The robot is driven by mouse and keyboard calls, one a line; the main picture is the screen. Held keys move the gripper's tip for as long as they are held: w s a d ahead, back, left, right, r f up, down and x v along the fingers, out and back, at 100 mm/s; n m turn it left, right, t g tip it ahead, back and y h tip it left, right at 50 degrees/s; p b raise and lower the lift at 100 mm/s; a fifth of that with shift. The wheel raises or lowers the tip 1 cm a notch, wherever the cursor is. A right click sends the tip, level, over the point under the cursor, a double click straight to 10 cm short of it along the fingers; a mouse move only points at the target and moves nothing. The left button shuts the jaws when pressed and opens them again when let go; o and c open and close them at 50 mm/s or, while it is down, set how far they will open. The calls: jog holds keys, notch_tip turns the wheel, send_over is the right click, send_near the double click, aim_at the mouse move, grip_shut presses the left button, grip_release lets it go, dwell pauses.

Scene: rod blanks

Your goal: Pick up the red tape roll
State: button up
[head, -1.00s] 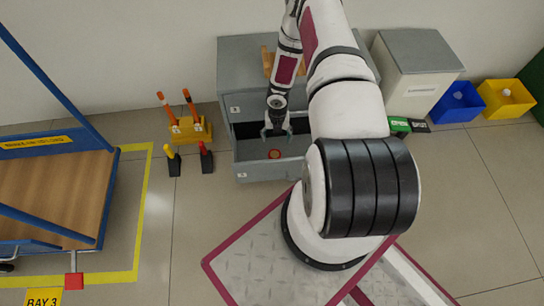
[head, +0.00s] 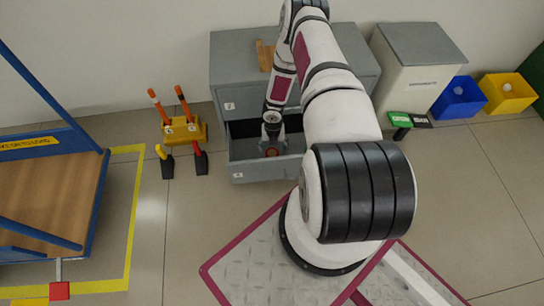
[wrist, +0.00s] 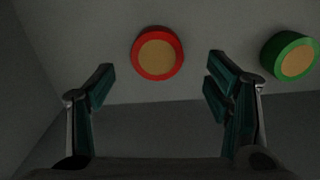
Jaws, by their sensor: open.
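The red tape roll (wrist: 157,53) lies flat on the floor of the open grey drawer, with a tan centre. In the wrist view it is ahead of my gripper (wrist: 160,88), roughly centred between the two spread fingers and apart from both. My gripper is open and empty. In the head view a small part of the red roll (head: 271,152) shows in the drawer, below my wrist. My fingers are mostly hidden there.
A green tape roll (wrist: 291,55) lies to the right of the red one. The drawer (head: 245,172) has walls close around my gripper. The grey cabinet (head: 228,75) stands behind, with a yellow tool stand (head: 185,131) to its left.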

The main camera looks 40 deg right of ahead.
aim_at(272, 153)
notch_tip(272, 153, down, 5)
jog(key=b, duration=0.3)
jog(key=shift+w+a+f, duration=0.1)
jog(key=shift+w, duration=0.05)
jog(key=c, duration=1.2)
